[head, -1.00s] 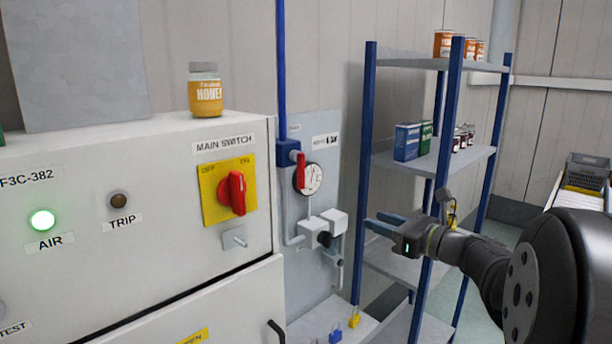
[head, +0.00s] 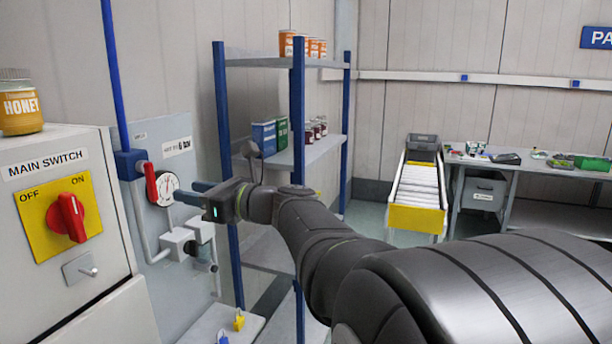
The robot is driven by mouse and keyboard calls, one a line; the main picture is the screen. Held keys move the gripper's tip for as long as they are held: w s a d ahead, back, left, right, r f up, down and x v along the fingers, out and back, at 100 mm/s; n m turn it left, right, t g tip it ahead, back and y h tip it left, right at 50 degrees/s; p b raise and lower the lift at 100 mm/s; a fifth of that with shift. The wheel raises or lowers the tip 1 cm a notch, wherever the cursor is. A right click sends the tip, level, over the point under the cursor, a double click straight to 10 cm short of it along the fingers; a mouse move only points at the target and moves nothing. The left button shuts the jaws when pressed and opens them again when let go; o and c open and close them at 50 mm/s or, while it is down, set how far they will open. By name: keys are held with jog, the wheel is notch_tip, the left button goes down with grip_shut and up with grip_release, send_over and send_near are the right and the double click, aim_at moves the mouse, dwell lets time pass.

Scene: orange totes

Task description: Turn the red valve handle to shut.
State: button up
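The red valve handle (head: 151,183) hangs straight down, in line with the pipe, from the blue valve body (head: 130,164) on the wall panel. A round pressure gauge (head: 166,188) sits just right of it. My gripper (head: 184,192) reaches in from the right, level with the handle. Its two blue-grey fingers point left at the handle and are spread apart with nothing seen between them. In the picture a small gap lies between the fingertips and the handle; the depth between them is hard to judge.
A cabinet with a red main switch (head: 67,217) stands at left, a honey jar (head: 20,104) on top. Grey pipework (head: 182,242) lies below the gauge. A blue-posted shelf rack (head: 298,110) stands behind my arm. A roller conveyor (head: 418,185) and workbench (head: 530,165) are farther right.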

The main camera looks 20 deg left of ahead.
aim_at(155, 185)
jog(key=a, duration=1)
jog(key=shift+a, duration=0.2)
grip_shut()
